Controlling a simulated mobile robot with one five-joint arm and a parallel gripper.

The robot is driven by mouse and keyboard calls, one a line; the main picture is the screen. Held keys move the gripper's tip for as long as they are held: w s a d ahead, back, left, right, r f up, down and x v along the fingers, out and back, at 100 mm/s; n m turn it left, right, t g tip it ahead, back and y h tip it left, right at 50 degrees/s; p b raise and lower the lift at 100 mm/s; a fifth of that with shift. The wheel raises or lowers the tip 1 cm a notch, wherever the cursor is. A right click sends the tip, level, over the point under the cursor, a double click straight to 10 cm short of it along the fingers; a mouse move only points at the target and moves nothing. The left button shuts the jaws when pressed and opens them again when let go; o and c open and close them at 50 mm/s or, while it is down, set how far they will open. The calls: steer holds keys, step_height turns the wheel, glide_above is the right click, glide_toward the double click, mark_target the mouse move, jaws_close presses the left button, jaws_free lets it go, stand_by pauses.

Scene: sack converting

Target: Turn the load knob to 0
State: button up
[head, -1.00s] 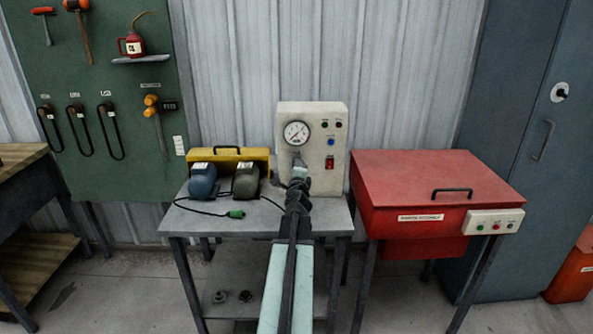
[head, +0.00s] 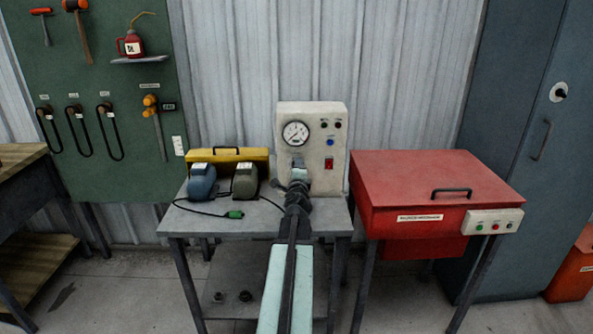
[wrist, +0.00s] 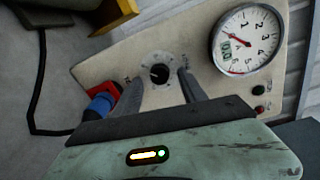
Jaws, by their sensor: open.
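The load knob (wrist: 160,73) is a dark round knob on the cream control panel (head: 337,184). In the wrist view it sits between and just beyond the fingertips of my gripper (wrist: 160,78). The two fingers stand apart, one on each side, with nothing held; I cannot tell whether they touch the knob. Markings around the knob are too small to read. In the head view my gripper (head: 298,168) is at the panel's front and hides the knob. A round white gauge (wrist: 247,40) with a red needle is right of the knob in the wrist view.
A red rocker switch (head: 328,163) and a blue button (head: 331,142) are on the panel. Two motor-like units (head: 201,182) and a yellow box (head: 240,155) stand left on the grey table (head: 185,222). A red lidded cabinet (head: 415,190) stands right.

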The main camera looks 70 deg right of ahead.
steer(key=v, duration=0.6)
steer(key=shift+s+a, duration=0.2)
steer(key=shift+a, duration=0.1)
